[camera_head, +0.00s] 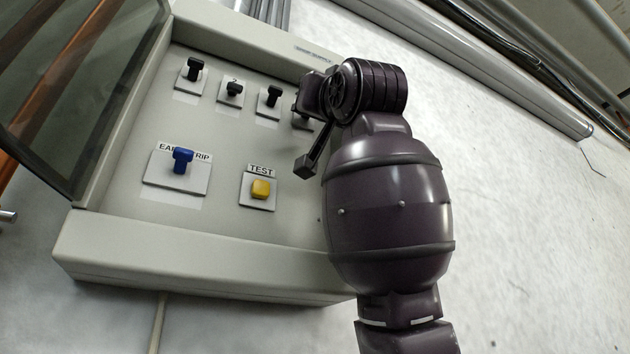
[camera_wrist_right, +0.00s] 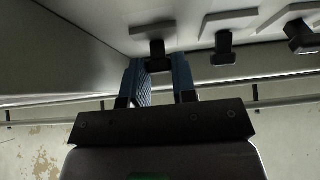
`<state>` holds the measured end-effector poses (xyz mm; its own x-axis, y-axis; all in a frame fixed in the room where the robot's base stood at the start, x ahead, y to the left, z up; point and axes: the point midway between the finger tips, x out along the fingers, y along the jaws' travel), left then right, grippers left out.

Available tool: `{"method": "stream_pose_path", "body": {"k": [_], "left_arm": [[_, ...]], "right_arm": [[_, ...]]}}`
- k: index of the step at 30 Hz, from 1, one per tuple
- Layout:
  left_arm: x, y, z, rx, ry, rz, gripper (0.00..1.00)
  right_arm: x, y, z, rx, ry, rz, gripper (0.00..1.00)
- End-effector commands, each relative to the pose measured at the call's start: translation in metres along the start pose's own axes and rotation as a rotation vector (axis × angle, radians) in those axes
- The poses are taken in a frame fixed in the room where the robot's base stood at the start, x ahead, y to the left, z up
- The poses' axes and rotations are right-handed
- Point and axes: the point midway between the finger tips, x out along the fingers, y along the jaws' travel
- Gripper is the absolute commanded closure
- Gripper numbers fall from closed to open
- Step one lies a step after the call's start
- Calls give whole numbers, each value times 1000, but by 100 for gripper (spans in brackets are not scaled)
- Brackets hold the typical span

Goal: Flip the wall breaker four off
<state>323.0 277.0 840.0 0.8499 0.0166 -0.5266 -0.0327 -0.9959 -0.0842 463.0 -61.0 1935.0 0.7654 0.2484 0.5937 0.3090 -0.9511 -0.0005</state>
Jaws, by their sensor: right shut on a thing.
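The wall breaker box has a row of black toggles on its upper panel. Three show clear in the head view: the first (camera_head: 194,68), the second (camera_head: 233,90) and the third (camera_head: 272,96). Breaker four (camera_head: 301,121) is at the row's right end, mostly hidden by my right gripper (camera_head: 304,102). In the right wrist view, the blue fingers of my right gripper (camera_wrist_right: 158,70) are on either side of breaker four's black toggle (camera_wrist_right: 157,52), shut on it. The toggle's exact tilt is hard to tell. My left gripper is not in view.
Below the row are a blue earth-trip switch (camera_head: 182,160) and a yellow test button (camera_head: 261,188). The box's glass cover (camera_head: 85,85) stands open at left. The raised box frame (camera_head: 200,250) surrounds the panel. Neighbouring toggles (camera_wrist_right: 223,45) are close beside my fingers.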

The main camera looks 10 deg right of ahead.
Motion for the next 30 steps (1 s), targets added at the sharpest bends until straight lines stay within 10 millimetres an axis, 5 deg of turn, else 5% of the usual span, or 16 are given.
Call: {"method": "stream_pose_path", "body": {"k": [18, 19, 24, 30], "left_arm": [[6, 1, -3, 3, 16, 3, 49], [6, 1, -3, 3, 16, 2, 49], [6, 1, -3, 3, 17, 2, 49], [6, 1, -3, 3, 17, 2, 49]], "right_arm": [[-2, 0, 4, -1, 131, -1, 98], [-2, 0, 4, -1, 131, -1, 73], [-2, 0, 4, -1, 130, -1, 49], [-2, 0, 4, -1, 129, 0, 49]]}}
